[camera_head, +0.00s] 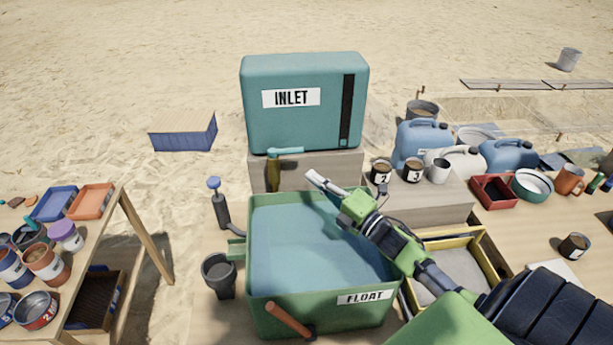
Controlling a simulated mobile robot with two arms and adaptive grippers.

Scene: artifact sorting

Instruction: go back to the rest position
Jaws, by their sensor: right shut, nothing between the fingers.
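My right gripper (318,181) is shut and empty. It hangs above the back part of the green tub (260,309) labelled FLOAT, which holds water. My right arm comes in from the lower right and crosses over the tub's right side, hiding part of its rim. My left gripper does not show.
Behind the tub stands a teal INLET tank (302,120) with a tap (285,153). Numbered cups (381,171) and blue jugs (421,140) stand at the right. A wooden table (102,241) with trays and cans is at the left. Open sand lies beyond.

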